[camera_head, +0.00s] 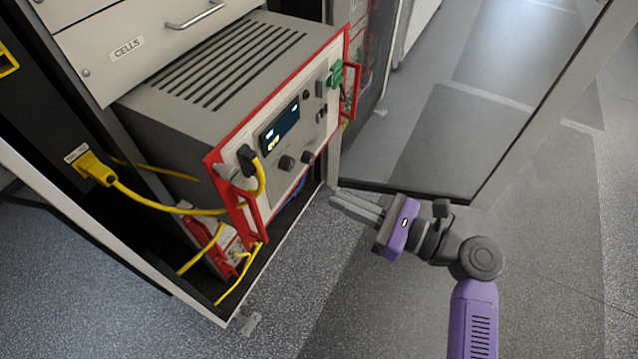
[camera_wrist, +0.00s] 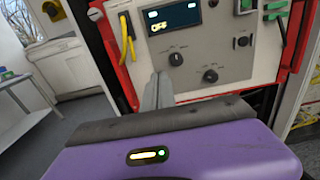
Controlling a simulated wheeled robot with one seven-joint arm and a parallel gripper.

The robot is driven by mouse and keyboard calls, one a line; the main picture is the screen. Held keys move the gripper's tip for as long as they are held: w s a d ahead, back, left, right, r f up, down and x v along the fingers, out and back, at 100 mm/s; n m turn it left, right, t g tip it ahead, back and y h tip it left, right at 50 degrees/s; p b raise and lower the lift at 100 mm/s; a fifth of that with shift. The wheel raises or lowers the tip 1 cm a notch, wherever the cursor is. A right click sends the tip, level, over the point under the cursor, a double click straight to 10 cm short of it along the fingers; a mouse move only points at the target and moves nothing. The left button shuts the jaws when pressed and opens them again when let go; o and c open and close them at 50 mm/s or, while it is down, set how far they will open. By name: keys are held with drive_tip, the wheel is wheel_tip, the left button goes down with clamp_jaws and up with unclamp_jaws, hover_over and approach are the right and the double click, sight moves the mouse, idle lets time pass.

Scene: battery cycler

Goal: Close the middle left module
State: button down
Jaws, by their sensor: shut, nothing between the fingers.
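The module (camera_head: 225,75) is a grey box with a vented top and a red-framed front, and it juts out of the cabinet in the head view. Its front panel (camera_head: 305,120) has a small display, knobs and red side handles. In the wrist view the front panel (camera_wrist: 225,50) fills the upper part, with a display and two dark knobs. My gripper (camera_head: 335,197) is shut and empty, to the right of and below the panel in the head view. Its fingers (camera_wrist: 157,90) point toward the lower panel in the wrist view. I cannot tell whether they touch it.
A yellow cable (camera_head: 150,202) runs from the cabinet's left side to the module's front. A drawer labelled CELLS (camera_head: 130,40) is above. Another red-framed unit (camera_head: 215,240) sits lower, further in. A glass door (camera_head: 470,100) stands open at the right. The floor in front is clear.

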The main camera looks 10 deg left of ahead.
sight(271, 171)
drive_tip(key=x, duration=1.3)
drive_tip(key=shift+a+f, duration=0.1)
drive_tip(key=shift+a, duration=0.05)
drive_tip(key=shift+w+a, duration=0.1)
drive_tip(key=shift+a, duration=0.4)
drive_tip(key=b+x, duration=0.8)
drive_tip(key=x, duration=1.5)
drive_tip(key=shift+b, duration=0.3)
drive_tip(key=shift+a+r, duration=0.2)
